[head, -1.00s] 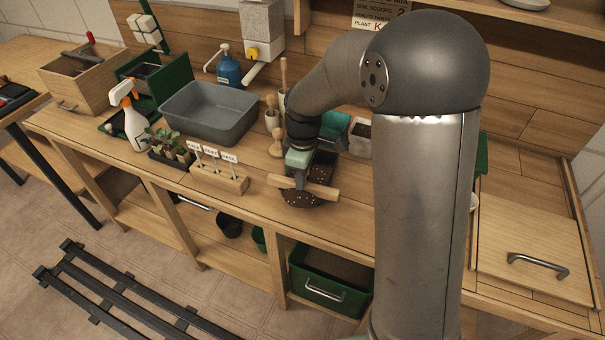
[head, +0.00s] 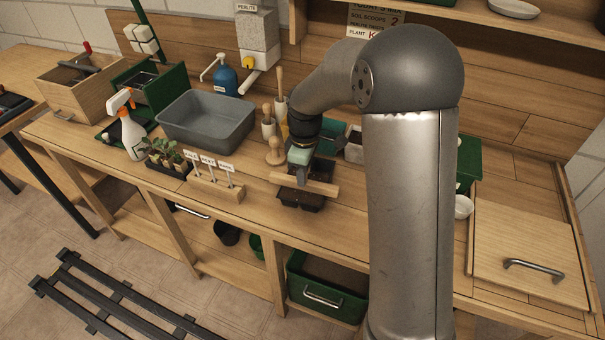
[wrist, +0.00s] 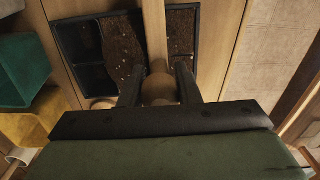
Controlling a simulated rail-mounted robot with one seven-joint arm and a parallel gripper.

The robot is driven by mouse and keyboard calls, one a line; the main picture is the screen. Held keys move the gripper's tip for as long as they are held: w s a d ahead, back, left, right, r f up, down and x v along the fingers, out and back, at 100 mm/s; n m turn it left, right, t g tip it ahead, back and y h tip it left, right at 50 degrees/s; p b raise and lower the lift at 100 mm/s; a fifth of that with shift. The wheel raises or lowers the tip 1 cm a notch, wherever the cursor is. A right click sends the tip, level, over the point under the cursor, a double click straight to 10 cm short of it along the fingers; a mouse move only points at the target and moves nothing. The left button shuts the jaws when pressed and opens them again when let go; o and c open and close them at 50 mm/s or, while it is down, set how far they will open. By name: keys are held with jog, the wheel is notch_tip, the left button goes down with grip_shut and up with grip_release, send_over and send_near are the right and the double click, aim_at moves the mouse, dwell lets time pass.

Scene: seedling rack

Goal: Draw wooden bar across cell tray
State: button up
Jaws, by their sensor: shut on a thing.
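My gripper (wrist: 158,78) is shut on the round handle of the wooden bar (wrist: 154,30). The bar lies across the black cell tray (wrist: 201,12) in the wrist view, with a finger on each side of its handle. Dark soil (wrist: 122,45) with pale specks lies heaped to the left of the bar. Soil also shows in the cells to its right. Cells at the far left look darker and lower. In the head view the bar (head: 318,188) spans the tray (head: 303,206), whose front cells show; my arm hides its back part.
A wooden label block (head: 214,190) and a seedling tray (head: 166,165) stand left of the cell tray. A wooden tamper (head: 275,153) stands close behind. A grey basin (head: 207,125) is further left. The bench's front edge is close to the tray.

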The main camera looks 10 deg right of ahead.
jog(key=shift+w+d+r+p, duration=0.1)
jog(key=shift+w+d+p, duration=0.35)
jog(key=shift+w, duration=0.55)
jog(key=shift+w+d+p, duration=0.2)
jog(key=shift+w+d, duration=0.3)
jog(key=shift+w, duration=0.5)
jog(key=shift+w+d, duration=0.5)
jog(key=shift+w, duration=0.4)
jog(key=shift+w, duration=0.1)
jog(key=shift+w+d+p, duration=0.25)
jog(key=shift+w, duration=0.2)
jog(key=shift+w+d+p, duration=0.2)
jog(key=shift+w+p, duration=0.05)
jog(key=shift+w, duration=0.2)
jog(key=shift+w, duration=0.1)
jog(key=shift+w+d+f, duration=0.2)
jog(key=shift+w+d, duration=0.25)
jog(key=shift+w, duration=0.3)
